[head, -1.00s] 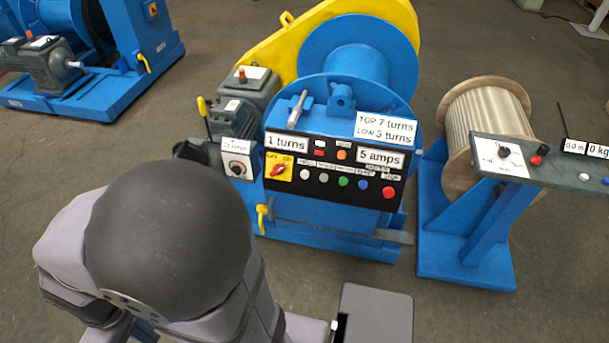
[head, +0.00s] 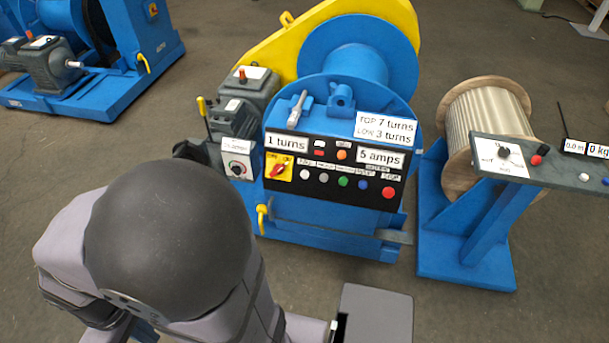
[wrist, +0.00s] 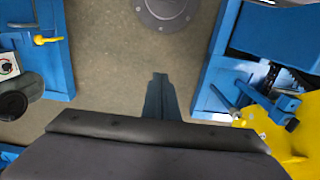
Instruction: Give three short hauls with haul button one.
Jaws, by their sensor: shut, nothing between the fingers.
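The blue winch (head: 358,55) with a yellow guard stands at the centre of the head view. The displays read 1 turns and 5 amps. My gripper (wrist: 160,80) is shut and empty in the wrist view, over bare floor, apart from the panel.
A plate reads TOP 7 turns, LOW 3 turns (head: 386,128). A red-and-yellow switch (head: 279,167) sits at the panel's left. A rope reel (head: 485,120) on a blue stand is at right, with another control box (head: 545,165). Another blue machine (head: 90,80) is at far left.

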